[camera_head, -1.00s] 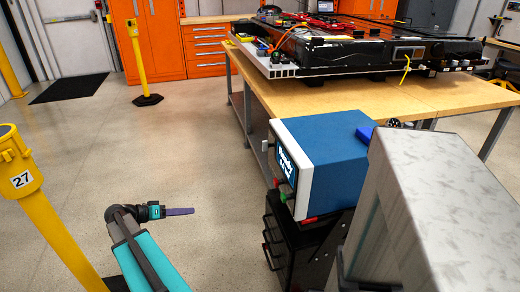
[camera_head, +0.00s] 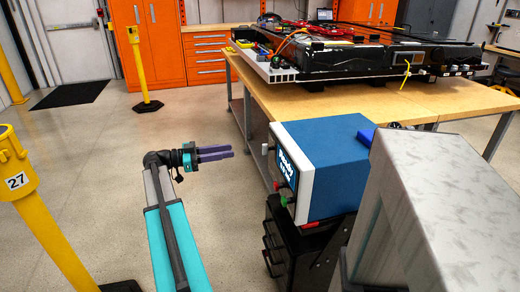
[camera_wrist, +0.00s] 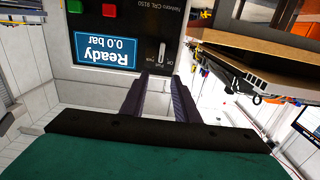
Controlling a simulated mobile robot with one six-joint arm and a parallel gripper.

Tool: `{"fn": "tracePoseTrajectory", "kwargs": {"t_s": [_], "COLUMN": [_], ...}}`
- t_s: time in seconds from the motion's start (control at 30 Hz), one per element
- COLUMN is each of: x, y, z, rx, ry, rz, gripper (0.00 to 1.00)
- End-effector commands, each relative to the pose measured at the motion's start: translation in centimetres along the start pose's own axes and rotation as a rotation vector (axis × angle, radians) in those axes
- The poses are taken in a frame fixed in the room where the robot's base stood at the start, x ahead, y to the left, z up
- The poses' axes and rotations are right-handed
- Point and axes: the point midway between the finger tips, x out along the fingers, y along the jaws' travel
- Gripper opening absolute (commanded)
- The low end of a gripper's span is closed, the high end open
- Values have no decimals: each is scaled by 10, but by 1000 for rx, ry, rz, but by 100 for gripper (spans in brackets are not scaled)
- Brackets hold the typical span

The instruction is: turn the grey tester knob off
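The tester (camera_head: 325,165) is a blue box with a pale front frame, on a black drawer cart. In the wrist view its dark front panel (camera_wrist: 115,20) appears upside down, with a lit screen (camera_wrist: 107,51) reading "Ready 0.0 bar". The grey knob (camera_wrist: 162,53) is a thin bar lying upright in the picture, beside small labels that I cannot read surely. It also shows at the tester's front edge in the head view (camera_head: 265,149). My gripper (camera_head: 233,151) is open and empty, its two dark fingers pointing at the panel, short of the knob. The wrist view shows the fingertips (camera_wrist: 162,75) either side of the knob's line.
A green button (camera_wrist: 75,6) and a red button (camera_wrist: 109,9) sit on the panel near the screen. A wooden bench (camera_head: 310,100) with a battery pack (camera_head: 370,55) stands behind the tester. A yellow post (camera_head: 45,215) stands at left. The floor between is clear.

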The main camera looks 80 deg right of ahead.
Motion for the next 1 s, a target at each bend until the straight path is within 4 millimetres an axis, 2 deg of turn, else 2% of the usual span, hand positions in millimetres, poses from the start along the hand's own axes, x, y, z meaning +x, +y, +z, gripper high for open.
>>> {"fn": "tracePoseTrajectory", "kwargs": {"t_s": [0.17, 0.37, 1.0], "x": [3, 19, 108], "y": [0, 1, 1], "z": [0, 1, 1], "rx": [-2, -2, -2], "ry": [-1, -1, -1], "rz": [0, 2, 3], "gripper": [28, 28, 28]}}
